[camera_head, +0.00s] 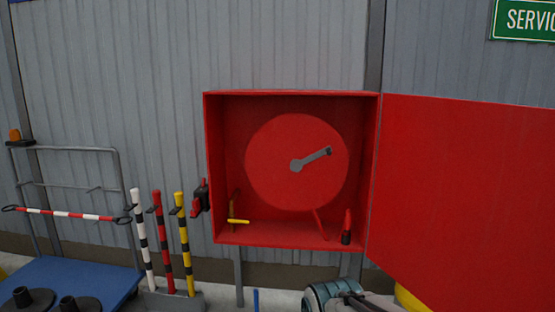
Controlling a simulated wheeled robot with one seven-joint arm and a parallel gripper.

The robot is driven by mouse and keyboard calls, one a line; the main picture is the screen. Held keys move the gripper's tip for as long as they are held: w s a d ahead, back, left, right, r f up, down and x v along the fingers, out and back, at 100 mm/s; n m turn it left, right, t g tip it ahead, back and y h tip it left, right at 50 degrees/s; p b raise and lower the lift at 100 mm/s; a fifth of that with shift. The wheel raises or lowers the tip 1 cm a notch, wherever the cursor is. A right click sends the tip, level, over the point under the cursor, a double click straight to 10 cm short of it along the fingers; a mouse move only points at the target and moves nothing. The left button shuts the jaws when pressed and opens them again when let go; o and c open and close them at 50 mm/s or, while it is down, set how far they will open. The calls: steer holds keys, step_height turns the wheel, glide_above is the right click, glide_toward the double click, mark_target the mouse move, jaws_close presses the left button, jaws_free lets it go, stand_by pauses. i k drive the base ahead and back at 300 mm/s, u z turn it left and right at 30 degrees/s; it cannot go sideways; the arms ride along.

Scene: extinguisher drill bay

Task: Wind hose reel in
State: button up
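The round red hose reel (272,165) sits inside an open red cabinet (290,240) on the grey wall. A grey crank arm (316,158) runs from the reel's hub up to the right, with a dark knob (329,150) at its end. A short length of red hose (320,224) hangs from the reel's lower edge. A red and black nozzle (347,228) stands at the cabinet's lower right. A yellow lever (238,221) is at the lower left. My gripper is not in view; a white and teal part at the bottom edge looks like my arm.
The cabinet's red door (455,200) stands open to the right. White, red and yellow striped posts (167,240) stand left of the cabinet. A blue trolley (75,275) with dark round bases is at the lower left. A green sign (525,20) hangs upper right.

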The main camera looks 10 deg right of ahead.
mark_target(297, 161)
steer(key=z, duration=0.45)
steer(key=i, duration=0.35)
steer(key=z, duration=0.85)
steer(key=i, duration=0.6)
steer(key=z, duration=0.2)
